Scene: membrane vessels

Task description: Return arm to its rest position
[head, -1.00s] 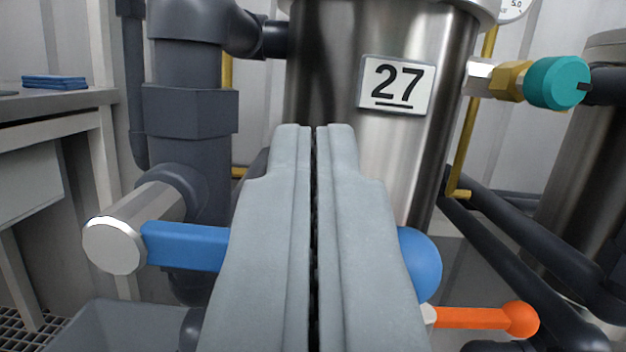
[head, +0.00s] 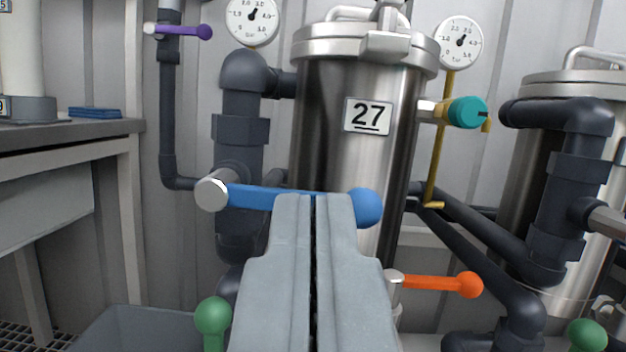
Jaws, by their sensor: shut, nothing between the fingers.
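My gripper (head: 314,198) is in the lower middle of the head view. Its two grey fingers are shut against each other with nothing between them. The fingertips overlap the blue valve handle (head: 250,196) in the picture; I cannot tell whether they touch it. That handle lies about level, from a silver hub on the left to a blue ball on the right. Behind it stands the steel vessel (head: 335,160) with a plate marked 27 (head: 367,117).
An orange-handled valve (head: 435,284) is at lower right, a green-knobbed one (head: 213,316) at lower left. A teal knob (head: 467,112) juts from the vessel. Two gauges (head: 252,18) flank its top. A bench (head: 70,133) is left, a grey bin (head: 140,330) below, another vessel (head: 590,250) right.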

